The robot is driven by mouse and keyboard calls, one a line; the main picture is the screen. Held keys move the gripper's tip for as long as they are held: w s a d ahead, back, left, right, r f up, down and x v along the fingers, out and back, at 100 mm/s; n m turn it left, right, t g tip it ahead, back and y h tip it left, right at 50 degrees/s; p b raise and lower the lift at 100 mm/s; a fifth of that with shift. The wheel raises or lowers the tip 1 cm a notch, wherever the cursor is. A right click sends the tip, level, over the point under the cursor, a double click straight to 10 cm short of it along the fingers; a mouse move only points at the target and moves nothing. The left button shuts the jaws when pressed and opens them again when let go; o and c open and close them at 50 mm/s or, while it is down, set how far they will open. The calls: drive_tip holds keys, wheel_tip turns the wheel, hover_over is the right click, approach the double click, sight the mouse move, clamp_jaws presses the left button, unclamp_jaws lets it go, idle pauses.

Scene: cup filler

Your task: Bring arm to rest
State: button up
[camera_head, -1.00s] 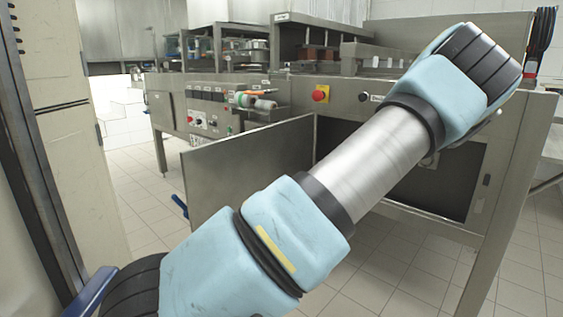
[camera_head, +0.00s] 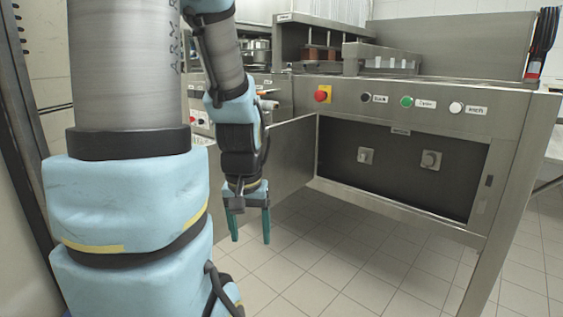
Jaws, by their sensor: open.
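My arm, light blue and grey, fills the left part of the head view. Its upper part rises in the foreground and its far part hangs down beyond it. My gripper (camera_head: 250,238) points down at the end of the hanging part, above the tiled floor. Its two green fingers are apart, with nothing between them. It hangs in front of the open metal door (camera_head: 291,160) of the machine.
The steel cup filler machine (camera_head: 440,88) stands ahead and to the right. Its front has a red-yellow stop button (camera_head: 322,94) and several others. The compartment (camera_head: 400,160) below is open, with two wall fittings inside. Tiled floor (camera_head: 340,275) in front is clear.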

wheel_tip(320, 180, up, 28)
drive_tip(key=p, duration=2.8)
drive_tip(key=shift+s, duration=0.15)
